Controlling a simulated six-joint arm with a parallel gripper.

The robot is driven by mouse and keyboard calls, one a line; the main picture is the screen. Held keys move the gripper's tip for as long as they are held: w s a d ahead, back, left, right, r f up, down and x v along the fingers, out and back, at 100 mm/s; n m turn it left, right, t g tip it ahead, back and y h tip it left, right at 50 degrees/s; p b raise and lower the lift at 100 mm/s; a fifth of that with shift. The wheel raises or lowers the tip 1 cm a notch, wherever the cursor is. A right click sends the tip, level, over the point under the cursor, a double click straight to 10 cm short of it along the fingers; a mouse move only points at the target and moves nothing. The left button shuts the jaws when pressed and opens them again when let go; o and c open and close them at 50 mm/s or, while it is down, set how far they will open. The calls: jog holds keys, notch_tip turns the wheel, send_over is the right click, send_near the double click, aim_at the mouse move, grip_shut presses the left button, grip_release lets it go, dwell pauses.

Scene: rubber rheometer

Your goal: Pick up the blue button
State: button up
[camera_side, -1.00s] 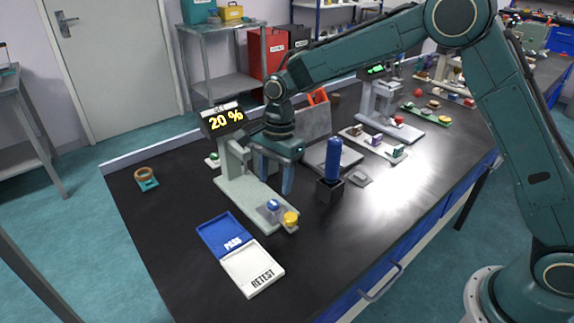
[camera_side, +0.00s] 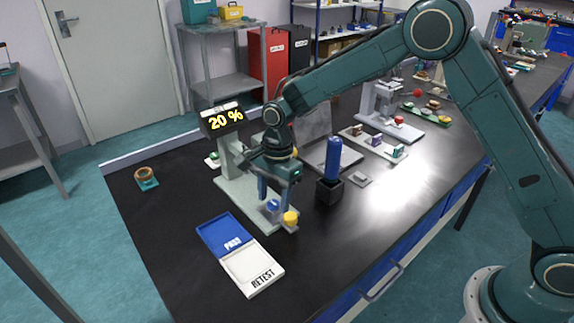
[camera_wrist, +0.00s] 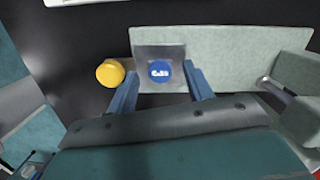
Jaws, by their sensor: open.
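The blue button (camera_side: 272,205) is a small round blue piece with white marking. It lies on a grey metal plate at the front end of the pale green rheometer base. In the wrist view the blue button (camera_wrist: 160,72) shows between my two fingertips. My gripper (camera_side: 275,200) is open and points down over the plate, with one finger on each side of the button. In the wrist view my gripper (camera_wrist: 161,74) shows no contact with it. The exact height of the fingertips above the plate is hard to tell.
A yellow round piece (camera_side: 291,218) sits close beside the button; it shows in the wrist view (camera_wrist: 110,72). A blue PASS tray (camera_side: 212,228) and white RETEST tray (camera_side: 262,287) lie in front. A blue cylinder (camera_side: 333,157) stands right.

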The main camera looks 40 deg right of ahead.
aim_at(274, 202)
grip_shut()
jog(key=shift+r, duration=0.1)
dwell(0.3)
notch_tip(274, 202, up, 20)
dwell(0.8)
dwell(0.4)
